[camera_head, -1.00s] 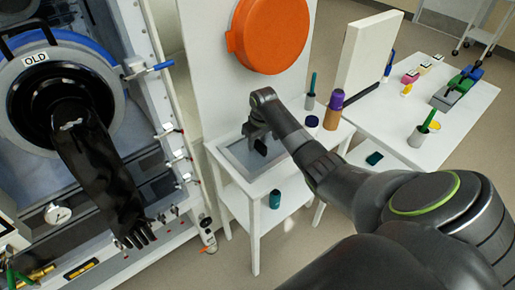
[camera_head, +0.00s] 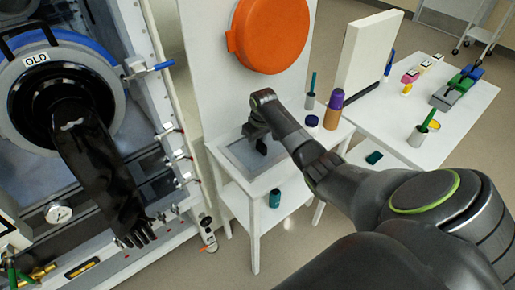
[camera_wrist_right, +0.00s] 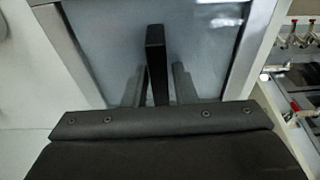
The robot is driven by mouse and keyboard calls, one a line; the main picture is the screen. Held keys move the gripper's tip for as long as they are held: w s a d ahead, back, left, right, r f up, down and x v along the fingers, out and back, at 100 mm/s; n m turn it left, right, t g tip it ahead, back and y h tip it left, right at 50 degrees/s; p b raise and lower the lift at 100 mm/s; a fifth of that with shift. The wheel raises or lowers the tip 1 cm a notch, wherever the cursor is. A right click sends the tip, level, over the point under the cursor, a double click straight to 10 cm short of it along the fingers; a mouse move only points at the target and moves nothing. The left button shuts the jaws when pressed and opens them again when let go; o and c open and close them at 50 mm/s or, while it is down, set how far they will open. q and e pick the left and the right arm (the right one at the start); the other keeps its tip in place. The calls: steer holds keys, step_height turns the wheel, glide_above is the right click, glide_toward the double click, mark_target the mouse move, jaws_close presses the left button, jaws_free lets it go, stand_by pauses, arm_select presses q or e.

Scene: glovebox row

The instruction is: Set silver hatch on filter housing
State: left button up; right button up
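A silver-framed grey panel (camera_head: 233,152), which looks like the silver hatch, lies flat on a small white table. A black upright handle (camera_head: 262,147) stands on it. My right gripper (camera_head: 257,132) is just above the panel at the handle. In the right wrist view, its two grey fingers (camera_wrist_right: 160,82) stand on either side of the black handle (camera_wrist_right: 155,50), with narrow gaps visible, so it looks open. The silver frame (camera_wrist_right: 70,45) shows behind. I cannot identify the filter housing for sure. My left gripper is not in view.
A glovebox with a black glove (camera_head: 95,165) and a port labelled OLD (camera_head: 35,59) fills the left. An orange round cover (camera_head: 268,35) is on a white upright panel. A purple-topped bottle (camera_head: 334,108) and dark blue lid (camera_head: 312,121) stand right of the gripper.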

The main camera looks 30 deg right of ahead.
jaws_close()
steer(key=shift+w+r, duration=0.1)
steer(key=shift+r+b, duration=0.35)
step_height(320, 180, up, 10)
steer(key=shift+f+b, duration=0.1)
steer(key=shift+b, duration=0.55)
steer(key=shift+c, duration=1)
jaws_free()
jaws_close()
